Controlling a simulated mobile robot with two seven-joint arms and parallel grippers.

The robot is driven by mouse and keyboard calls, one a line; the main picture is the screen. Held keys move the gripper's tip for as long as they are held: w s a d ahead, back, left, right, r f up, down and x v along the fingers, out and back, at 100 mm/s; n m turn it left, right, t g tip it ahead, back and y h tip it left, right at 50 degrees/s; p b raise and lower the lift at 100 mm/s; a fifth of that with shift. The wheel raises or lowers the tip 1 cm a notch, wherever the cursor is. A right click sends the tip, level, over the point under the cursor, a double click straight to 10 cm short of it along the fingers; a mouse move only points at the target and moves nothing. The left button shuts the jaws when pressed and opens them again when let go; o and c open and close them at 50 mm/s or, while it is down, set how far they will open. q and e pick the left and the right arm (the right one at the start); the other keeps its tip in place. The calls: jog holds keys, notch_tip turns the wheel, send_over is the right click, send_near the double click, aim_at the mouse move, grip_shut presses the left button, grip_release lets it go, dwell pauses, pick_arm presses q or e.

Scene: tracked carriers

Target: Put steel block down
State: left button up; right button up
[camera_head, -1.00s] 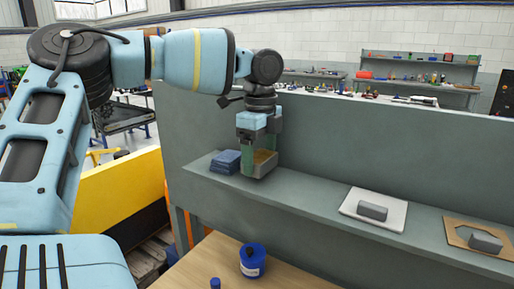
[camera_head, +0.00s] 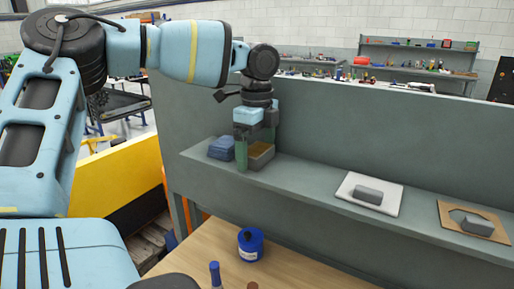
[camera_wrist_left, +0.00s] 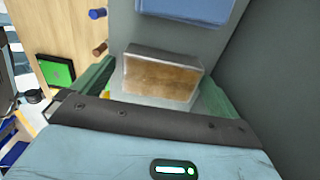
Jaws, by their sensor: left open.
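A grey block with a rusty brown top (camera_head: 262,151), apparently the steel block, rests on the long grey shelf (camera_head: 310,187). It also shows in the left wrist view (camera_wrist_left: 160,77). My left gripper (camera_head: 255,152) is over it with its green fingers pointing down, one on either side. The fingers are open, and in the wrist view a gap shows beside the block. The near finger hides part of the block in the head view. I do not see my right gripper.
A blue folded stack (camera_head: 221,148) lies close to the left of the block. To the right are a white plate (camera_head: 348,190) and a tan cutout board (camera_head: 452,222), each with a grey block. A blue tub (camera_head: 250,245) stands on the wooden table (camera_head: 300,275) below.

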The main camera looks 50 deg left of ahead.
aim_at(257, 149)
pick_arm(q)
notch_tip(257, 149, up, 12)
dwell(0.6)
dwell(0.6)
